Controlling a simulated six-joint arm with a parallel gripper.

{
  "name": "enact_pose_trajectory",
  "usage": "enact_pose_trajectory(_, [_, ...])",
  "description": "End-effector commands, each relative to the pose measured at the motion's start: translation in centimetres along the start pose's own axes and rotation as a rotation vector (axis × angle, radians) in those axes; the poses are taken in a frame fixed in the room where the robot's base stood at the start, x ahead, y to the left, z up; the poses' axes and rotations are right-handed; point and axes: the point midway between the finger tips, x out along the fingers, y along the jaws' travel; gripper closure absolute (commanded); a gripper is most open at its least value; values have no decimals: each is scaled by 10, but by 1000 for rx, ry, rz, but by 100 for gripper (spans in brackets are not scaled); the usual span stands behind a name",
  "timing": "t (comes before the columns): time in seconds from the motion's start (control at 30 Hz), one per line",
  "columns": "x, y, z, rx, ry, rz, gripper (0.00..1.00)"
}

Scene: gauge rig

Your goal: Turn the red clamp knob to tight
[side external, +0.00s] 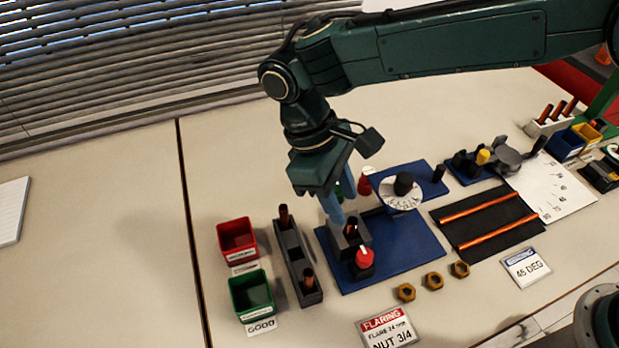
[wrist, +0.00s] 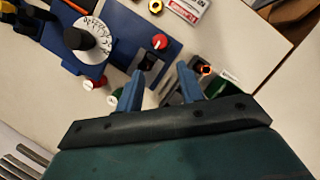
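The red clamp knob (side external: 364,257) sits on a dark block at the front of a blue baseplate (side external: 415,245). It has a pale mark on top, and shows in the wrist view (wrist: 160,41) above and ahead of the fingertips. A grey clamp block (side external: 349,236) with a copper tube end stands just behind it. My gripper (side external: 340,214) points down over the block's far side, behind and left of the knob. In the wrist view, its two blue fingers (wrist: 160,80) are apart, with nothing held between them. The knob is clear of both fingers.
A white dial (side external: 402,197) with a black knob stands behind right. Left are a tube rack (side external: 296,262), a red bin (side external: 237,238) and a green bin (side external: 251,294). Brass nuts (side external: 433,281) lie in front.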

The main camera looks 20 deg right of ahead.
Motion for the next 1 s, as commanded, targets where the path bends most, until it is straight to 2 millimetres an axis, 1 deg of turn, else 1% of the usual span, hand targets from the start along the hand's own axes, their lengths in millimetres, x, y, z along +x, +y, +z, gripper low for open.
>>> enact_pose_trajectory(0.23, [3, 0, 0, 0, 0, 0, 62])
enact_pose_trajectory(0.43, [18, 0, 0, 0, -1, 0, 62])
enact_pose_trajectory(0.57, [34, 0, 1, 0, -2, 0, 62])
enact_pose_trajectory(1.0, [100, 0, 1, 1, -2, 0, 62])
